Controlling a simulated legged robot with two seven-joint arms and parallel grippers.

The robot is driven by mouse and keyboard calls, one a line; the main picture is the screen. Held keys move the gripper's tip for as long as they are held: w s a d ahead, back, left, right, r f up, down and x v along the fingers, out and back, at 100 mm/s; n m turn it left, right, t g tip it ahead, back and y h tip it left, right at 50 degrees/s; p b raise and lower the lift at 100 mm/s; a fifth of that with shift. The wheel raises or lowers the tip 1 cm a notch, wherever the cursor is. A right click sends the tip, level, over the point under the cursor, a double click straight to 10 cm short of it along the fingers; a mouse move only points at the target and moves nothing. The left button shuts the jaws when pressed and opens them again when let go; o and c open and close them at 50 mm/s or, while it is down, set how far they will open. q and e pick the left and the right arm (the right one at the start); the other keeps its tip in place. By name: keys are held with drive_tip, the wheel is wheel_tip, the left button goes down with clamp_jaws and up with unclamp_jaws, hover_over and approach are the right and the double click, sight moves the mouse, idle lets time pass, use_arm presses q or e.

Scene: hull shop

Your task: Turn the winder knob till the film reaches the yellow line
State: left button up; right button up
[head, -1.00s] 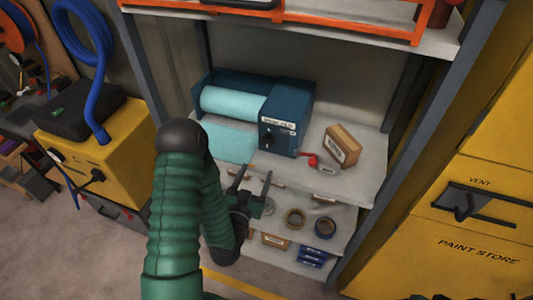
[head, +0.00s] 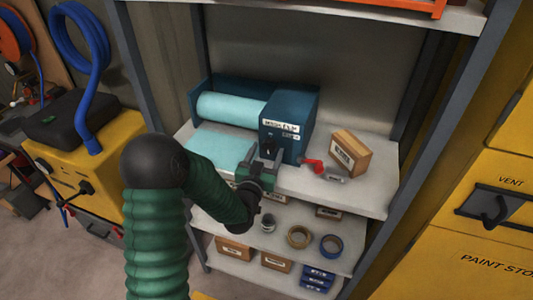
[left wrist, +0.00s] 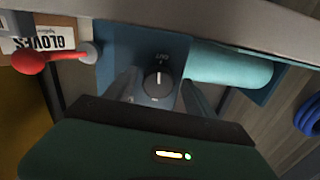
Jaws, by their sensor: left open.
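The blue film winder (head: 291,115) stands on the upper shelf, with a pale cyan film roll (head: 232,109) at its left. A sheet of film (head: 222,145) lies flat in front of the roll. The winder knob (left wrist: 158,82), dark and round with a white pointer mark, shows in the left wrist view; my gripper hides it in the head view. My left gripper (head: 264,157) is open in front of the winder, its two fingers on either side of the knob, without clear contact. I cannot make out a yellow line on the film. My right gripper is out of view.
A red-handled tool (head: 314,167) and a gloves box (head: 350,152) sit right of the winder. Tape rolls (head: 299,236) and small boxes lie on the shelves below. A dark shelf post (head: 422,125) stands at right, near the yellow paint store cabinet (head: 490,190).

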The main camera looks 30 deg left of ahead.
use_arm(q)
drive_tip(key=shift+s, duration=0.1)
drive_tip(key=shift+c, duration=0.7)
drive_tip(key=shift+d, duration=0.15)
drive_tip(key=c, duration=1.2)
drive_tip(key=shift+n+b, duration=0.35)
drive_tip(key=shift+n, duration=0.85)
drive_tip(key=shift+c, duration=0.2)
drive_tip(key=o, duration=1.4)
drive_tip(key=shift+f, duration=0.1)
